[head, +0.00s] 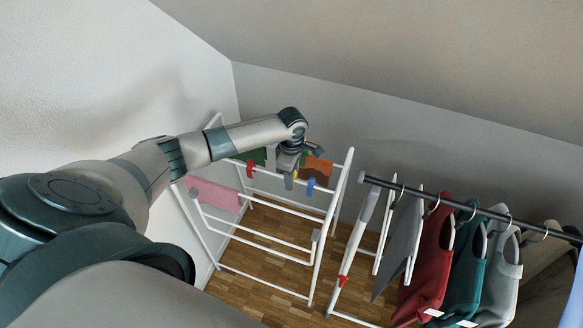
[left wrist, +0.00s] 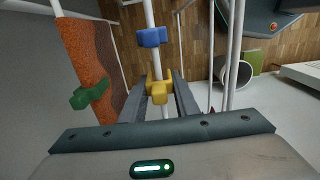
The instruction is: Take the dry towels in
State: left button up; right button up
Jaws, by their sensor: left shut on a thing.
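A white drying rack (head: 262,238) stands by the corner. A pink towel (head: 217,195) hangs on its left side, and a dark green towel (head: 253,157) and an orange-brown towel (head: 318,168) hang toward its back. The orange-brown towel (left wrist: 83,45) also shows in the left wrist view, with a green clip (left wrist: 90,93) at its edge. My left gripper (head: 290,172) is over the rack, shut on a yellow clip (left wrist: 158,91) at a white rail. A blue clip (left wrist: 151,37) is farther along that rail. A red clip (head: 250,169) is by the dark green towel. My right gripper is out of view.
A dark rail (head: 460,206) with several garments on hangers, including a red one (head: 432,255), stands close to the rack's right. Walls close in behind and at the left. Wooden floor (head: 258,270) shows through the rack.

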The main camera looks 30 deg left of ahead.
pick_arm(q)
jog(key=shift+f, duration=0.4)
jog(key=o, duration=1.1)
notch_tip(320, 180, up, 17)
jog(key=b, duration=0.4)
jog(key=shift+r+b, duration=0.15)
jog(key=shift+b, duration=0.25)
